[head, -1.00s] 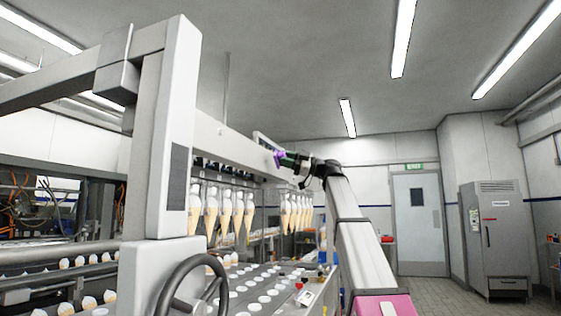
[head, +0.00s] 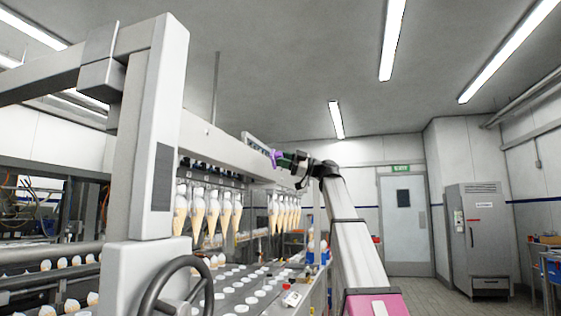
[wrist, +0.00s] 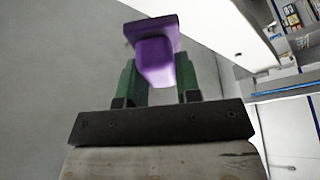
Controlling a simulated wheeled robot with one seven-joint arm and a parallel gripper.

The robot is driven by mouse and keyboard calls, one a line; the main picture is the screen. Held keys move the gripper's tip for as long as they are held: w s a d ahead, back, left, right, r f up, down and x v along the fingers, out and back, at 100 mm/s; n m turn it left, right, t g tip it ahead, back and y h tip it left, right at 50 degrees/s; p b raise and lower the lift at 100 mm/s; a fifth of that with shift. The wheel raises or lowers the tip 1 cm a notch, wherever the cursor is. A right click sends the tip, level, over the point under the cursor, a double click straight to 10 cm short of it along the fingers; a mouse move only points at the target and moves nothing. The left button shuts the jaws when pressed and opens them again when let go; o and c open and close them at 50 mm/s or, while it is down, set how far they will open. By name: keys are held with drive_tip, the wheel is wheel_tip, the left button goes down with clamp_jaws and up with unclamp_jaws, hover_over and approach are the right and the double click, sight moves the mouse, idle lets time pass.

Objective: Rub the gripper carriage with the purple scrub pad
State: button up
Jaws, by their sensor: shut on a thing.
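The purple scrub pad (wrist: 150,30) shows in the wrist view as a flat plate with a block-like grip. My gripper (wrist: 157,80) is shut on that grip, with a green finger on each side. In the head view, my raised gripper (head: 291,160) holds the pad (head: 272,158) beside the far part of the long pale overhead beam (head: 225,150). The gripper carriage appears to be this beam with the dark holders below it, from which several filled cones (head: 212,213) hang. I cannot tell whether the pad touches it.
A thick white post (head: 152,130) and a handwheel (head: 180,285) stand close at the left. A conveyor bed with white round spots (head: 240,290) runs below the cones. A grey cabinet (head: 477,235) and a door (head: 405,220) are at the back right, with open floor before them.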

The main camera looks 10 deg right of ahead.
sight(275, 168)
drive_tip(key=shift+a, duration=0.1)
idle(0.4)
drive_tip(key=w+a, duration=0.2)
drive_tip(key=a, duration=0.4)
drive_tip(key=shift+w+a, duration=0.2)
drive_tip(key=shift+w, duration=0.2)
drive_tip(key=shift+w+a, duration=0.2)
drive_tip(key=shift+a, duration=0.25)
drive_tip(key=shift+w+a, duration=0.2)
drive_tip(key=shift+a, duration=0.25)
idle(0.9)
drive_tip(key=shift+w, duration=0.1)
drive_tip(key=shift+w+d, duration=0.4)
drive_tip(key=shift+w, duration=0.5)
drive_tip(key=shift+w+d, duration=0.35)
drive_tip(key=shift+w, duration=0.5)
drive_tip(key=shift+s+a, duration=0.3)
drive_tip(key=shift+s, duration=0.3)
drive_tip(key=shift+s+a, duration=0.3)
drive_tip(key=shift+s, duration=0.3)
drive_tip(key=shift+s+a, duration=0.3)
drive_tip(key=shift+s, duration=0.3)
drive_tip(key=shift+s+d, duration=0.35)
drive_tip(key=shift+d, duration=0.55)
drive_tip(key=shift+s+d, duration=0.4)
drive_tip(key=shift+d, duration=0.55)
drive_tip(key=shift+s+d, duration=0.35)
drive_tip(key=shift+d, duration=0.55)
